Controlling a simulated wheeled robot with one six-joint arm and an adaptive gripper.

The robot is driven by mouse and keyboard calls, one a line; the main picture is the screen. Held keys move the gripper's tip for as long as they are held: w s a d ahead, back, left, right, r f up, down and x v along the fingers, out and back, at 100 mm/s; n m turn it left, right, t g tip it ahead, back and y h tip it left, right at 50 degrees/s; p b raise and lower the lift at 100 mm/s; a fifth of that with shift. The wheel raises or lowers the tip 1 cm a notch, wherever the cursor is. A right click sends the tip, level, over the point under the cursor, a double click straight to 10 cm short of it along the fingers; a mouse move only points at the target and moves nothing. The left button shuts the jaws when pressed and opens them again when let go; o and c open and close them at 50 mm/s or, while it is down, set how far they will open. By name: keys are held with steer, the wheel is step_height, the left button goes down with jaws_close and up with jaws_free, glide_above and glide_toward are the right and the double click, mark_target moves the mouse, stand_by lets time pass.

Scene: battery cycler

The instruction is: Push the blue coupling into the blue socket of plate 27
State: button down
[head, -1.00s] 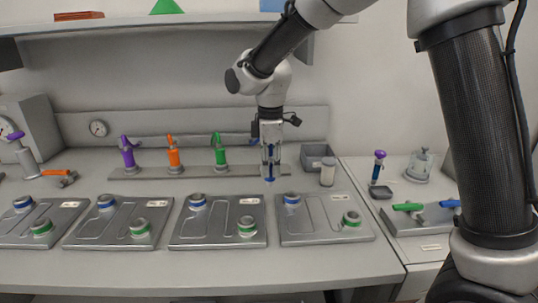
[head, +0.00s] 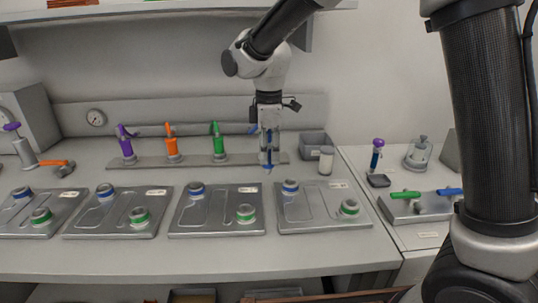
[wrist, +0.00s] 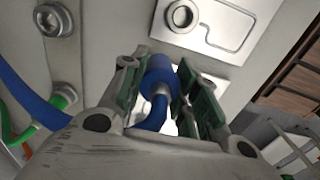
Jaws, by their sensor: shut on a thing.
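My gripper (head: 268,158) is shut on the blue coupling (wrist: 160,75), which sits between its green-padded fingers in the wrist view. The coupling's blue tip (head: 267,167) points down in the head view, above the table behind the plates. Several grey plates lie in a row, each with a blue-ringed and a green-ringed socket. The rightmost plate (head: 320,203) has its blue socket (head: 290,187) just right of and nearer than the coupling. The plate labels are too small to read, so I cannot tell which is plate 27. The wrist view shows an open socket (wrist: 183,15) on a plate.
Purple (head: 126,145), orange (head: 172,143) and green (head: 218,142) couplings stand on a rail behind the plates. A grey bin (head: 315,145) and a small jar (head: 326,160) stand right of my gripper. A blue hose (wrist: 35,105) runs beside it.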

mark_target(270, 142)
steer(key=shift+r, duration=1.85)
steer(key=shift+d, duration=0.1)
